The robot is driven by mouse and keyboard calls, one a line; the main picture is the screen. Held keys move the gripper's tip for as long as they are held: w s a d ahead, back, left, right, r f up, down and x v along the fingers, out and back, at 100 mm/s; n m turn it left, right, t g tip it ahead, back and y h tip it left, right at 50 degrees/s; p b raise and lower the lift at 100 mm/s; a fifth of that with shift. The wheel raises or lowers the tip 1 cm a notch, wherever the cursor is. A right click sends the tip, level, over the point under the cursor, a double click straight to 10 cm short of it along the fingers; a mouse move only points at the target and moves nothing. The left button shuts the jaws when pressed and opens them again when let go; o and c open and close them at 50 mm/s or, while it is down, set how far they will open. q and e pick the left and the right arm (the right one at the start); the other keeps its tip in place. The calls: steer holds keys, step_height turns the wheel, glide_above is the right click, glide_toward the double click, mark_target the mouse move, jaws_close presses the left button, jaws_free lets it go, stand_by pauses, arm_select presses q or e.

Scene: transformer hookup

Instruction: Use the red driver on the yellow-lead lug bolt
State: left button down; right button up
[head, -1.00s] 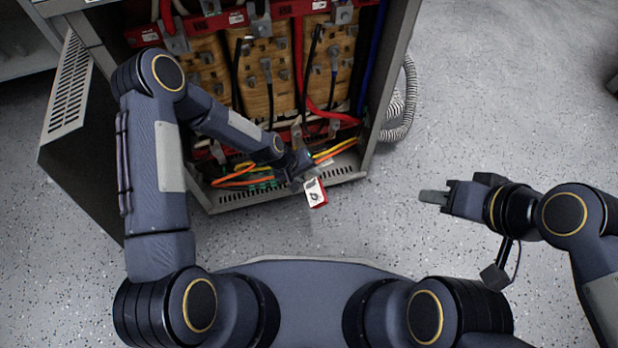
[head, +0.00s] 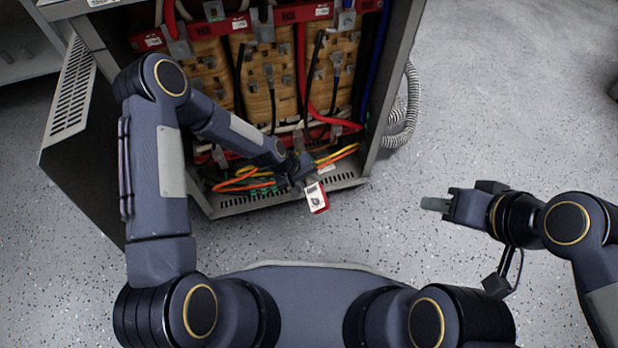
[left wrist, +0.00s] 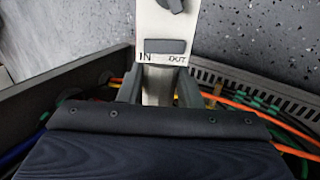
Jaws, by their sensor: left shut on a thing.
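My left gripper (head: 307,182) is shut on the red driver (head: 317,198), a red body with a white face, at the front lip of the open cabinet. In the left wrist view the fingers (left wrist: 159,92) close on its grey part, and its face (left wrist: 165,38) shows a dark knob and the words IN and OUT. Yellow and orange leads (head: 335,157) run across the cabinet floor behind the gripper. I cannot tell which lug bolt belongs to the yellow lead. My right gripper (head: 436,204) is over bare floor, apart from everything; its jaw opening is unclear.
The cabinet (head: 385,90) holds wooden-faced coils (head: 258,90) with black, red and blue cables. Its vented door (head: 70,95) stands open at the left. A grey corrugated hose (head: 408,115) hangs at its right side. The floor at the right is clear.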

arm_select(q)
steer(key=shift+w+a+b, duration=0.25)
steer(key=shift+w+b, duration=0.05)
steer(key=shift+w, duration=0.55)
steer(key=shift+w+a+b, duration=0.1)
steer(key=shift+w+b, duration=0.2)
stand_by(1.6)
stand_by(0.9)
steer(key=shift+s+r, duration=0.1)
steer(key=shift+s, duration=0.05)
stand_by(0.6)
steer(key=shift+s+d, duration=0.25)
steer(key=shift+s, duration=0.45)
steer(key=shift+s+d, duration=0.25)
steer(key=shift+s, duration=0.5)
steer(key=shift+s+d, duration=0.25)
steer(key=shift+s, duration=0.45)
